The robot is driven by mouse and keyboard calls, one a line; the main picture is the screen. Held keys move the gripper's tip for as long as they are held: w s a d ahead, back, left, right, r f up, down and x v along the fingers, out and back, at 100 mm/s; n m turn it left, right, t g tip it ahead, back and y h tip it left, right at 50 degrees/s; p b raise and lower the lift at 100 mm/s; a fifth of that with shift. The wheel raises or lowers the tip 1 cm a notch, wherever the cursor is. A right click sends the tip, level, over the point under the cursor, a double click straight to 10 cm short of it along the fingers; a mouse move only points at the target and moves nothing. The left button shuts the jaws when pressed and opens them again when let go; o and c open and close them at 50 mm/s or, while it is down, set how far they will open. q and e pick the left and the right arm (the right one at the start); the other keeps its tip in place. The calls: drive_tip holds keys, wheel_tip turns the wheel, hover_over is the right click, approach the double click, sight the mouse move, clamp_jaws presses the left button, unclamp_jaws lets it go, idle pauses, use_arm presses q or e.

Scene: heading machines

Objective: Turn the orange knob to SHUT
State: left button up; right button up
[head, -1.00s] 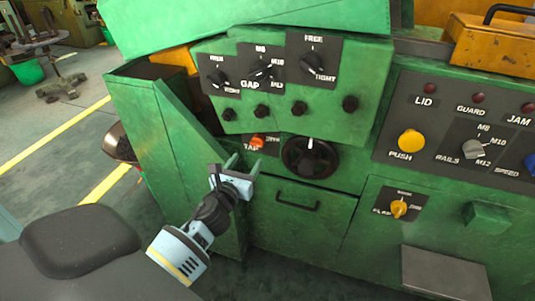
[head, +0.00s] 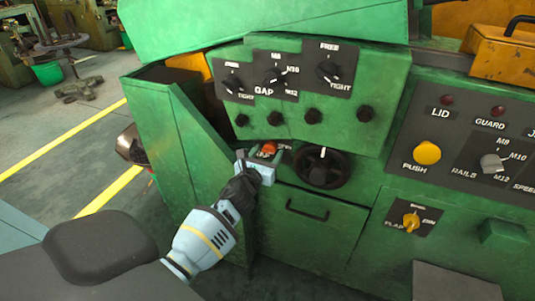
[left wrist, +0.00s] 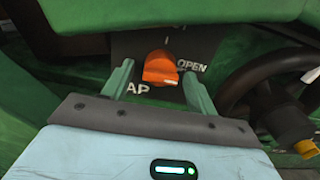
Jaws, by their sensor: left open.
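The orange knob (head: 268,148) sits on a dark plate low on the green machine, just left of the black handwheel (head: 319,167). My left gripper (head: 260,164) is right in front of it, partly hiding the plate. In the left wrist view the orange knob (left wrist: 160,68) shows between the two fingers of my left gripper (left wrist: 158,82), which is open with one finger to each side. I cannot tell if they touch the knob. OPEN is printed right of the knob and "AP" left of it; the plate's top lettering is cut off. My right gripper is not in view.
Above is a box with black GAP dials (head: 276,76) and small black knobs. A drawer handle (head: 307,209) is below. A slanted green panel (head: 180,150) stands left.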

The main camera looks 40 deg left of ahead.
use_arm(q)
drive_tip(key=shift+w, duration=0.15)
drive_tip(key=c, duration=1)
